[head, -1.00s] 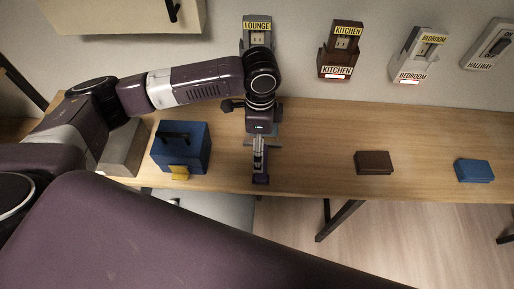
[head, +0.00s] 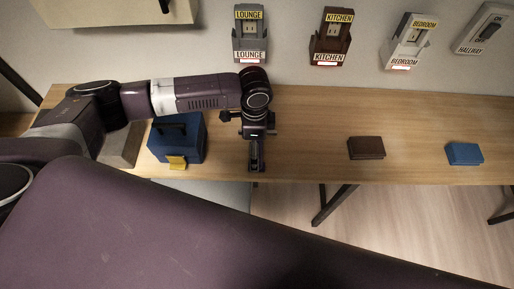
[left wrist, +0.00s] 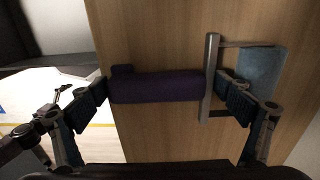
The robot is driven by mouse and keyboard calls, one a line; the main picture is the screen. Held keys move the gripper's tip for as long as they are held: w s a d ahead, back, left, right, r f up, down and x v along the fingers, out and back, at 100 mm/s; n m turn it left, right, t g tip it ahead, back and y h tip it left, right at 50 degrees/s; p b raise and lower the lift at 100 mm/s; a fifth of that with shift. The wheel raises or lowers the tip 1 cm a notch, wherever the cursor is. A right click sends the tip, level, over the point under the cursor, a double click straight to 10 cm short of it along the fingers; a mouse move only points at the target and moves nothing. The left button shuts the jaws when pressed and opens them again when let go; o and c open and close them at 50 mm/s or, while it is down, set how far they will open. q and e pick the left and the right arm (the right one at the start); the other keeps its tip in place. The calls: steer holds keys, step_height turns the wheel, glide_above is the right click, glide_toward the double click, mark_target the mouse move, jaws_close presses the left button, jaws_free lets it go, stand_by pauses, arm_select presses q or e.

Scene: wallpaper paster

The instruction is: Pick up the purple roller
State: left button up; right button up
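The purple roller (left wrist: 155,87) lies on the wooden table in the left wrist view, its purple part running left to right. A metal frame (left wrist: 210,80) and a grey-blue piece (left wrist: 265,70) show at its right end. My left gripper (left wrist: 163,92) is open, with one finger near each end of the purple part. I cannot tell whether the fingers touch it. In the head view, my left gripper (head: 257,140) points down over the roller (head: 256,162) near the table's front edge and hides part of it. My right gripper is not in view.
On the table (head: 310,140) stand a blue box (head: 188,146) with a yellow tag (head: 177,162), a brown block (head: 366,148) and a blue block (head: 464,154). Labelled outlet and switch plates, such as the lounge one (head: 250,35), line the wall. The table between roller and brown block is clear.

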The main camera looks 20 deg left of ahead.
arm_select(q)
steer(key=c, duration=0.4)
steer(key=shift+o, duration=0.2)
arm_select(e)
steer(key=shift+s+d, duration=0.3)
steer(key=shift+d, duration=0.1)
arm_select(q)
steer(key=shift+r, duration=0.15)
step_height(320, 180, up, 20)
steer(key=b, duration=0.1)
steer(key=shift+b, duration=0.3)
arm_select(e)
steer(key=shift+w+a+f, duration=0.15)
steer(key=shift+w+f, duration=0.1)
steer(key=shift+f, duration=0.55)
